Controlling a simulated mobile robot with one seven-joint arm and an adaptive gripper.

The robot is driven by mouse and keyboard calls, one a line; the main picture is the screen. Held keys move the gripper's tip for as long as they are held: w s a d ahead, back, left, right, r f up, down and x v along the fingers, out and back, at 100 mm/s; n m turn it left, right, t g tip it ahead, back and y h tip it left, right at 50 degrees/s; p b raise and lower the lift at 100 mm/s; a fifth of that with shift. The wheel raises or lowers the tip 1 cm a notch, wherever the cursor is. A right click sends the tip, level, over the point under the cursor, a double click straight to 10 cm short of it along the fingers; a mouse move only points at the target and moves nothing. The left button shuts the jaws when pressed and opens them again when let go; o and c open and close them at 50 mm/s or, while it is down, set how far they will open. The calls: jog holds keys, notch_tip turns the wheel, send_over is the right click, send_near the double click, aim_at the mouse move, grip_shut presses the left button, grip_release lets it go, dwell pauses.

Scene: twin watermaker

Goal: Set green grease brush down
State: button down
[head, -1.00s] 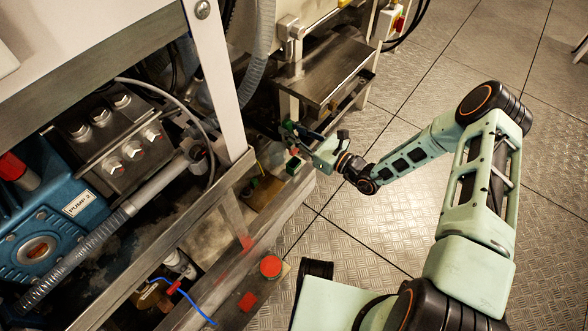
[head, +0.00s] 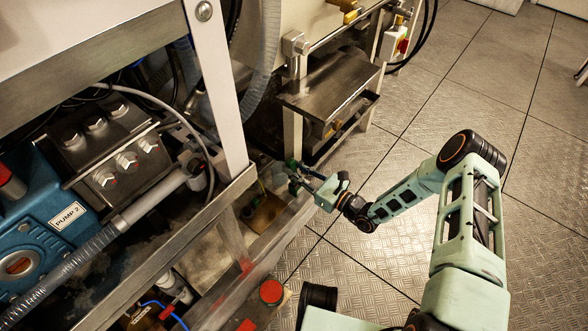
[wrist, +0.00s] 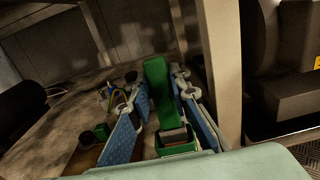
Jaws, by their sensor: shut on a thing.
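The green grease brush (wrist: 158,85) is in my gripper (wrist: 160,105), between the two blue finger pads in the wrist view. It stands out lengthwise past the fingers, with a green block and a greyish-red part at its near end. In the head view, my gripper (head: 298,176) is at the frame's lower ledge, and the green brush (head: 291,164) shows small and dark at the fingers. Whether the brush touches a surface below is not clear.
A brown plate (head: 266,214) lies inside the frame near my gripper. A pale post (wrist: 220,70) stands close right. A steel bench (head: 325,82) is behind; a red cylinder (head: 271,291) is nearer.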

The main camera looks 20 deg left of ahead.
jog(key=c, duration=1.8)
grip_release()
jog(key=shift+f, duration=0.1)
jog(key=shift+f, duration=0.15)
jog(key=p+v, duration=0.2)
jog(key=v, duration=0.9)
jog(key=shift+p, duration=0.35)
jog(key=shift+w, duration=0.15)
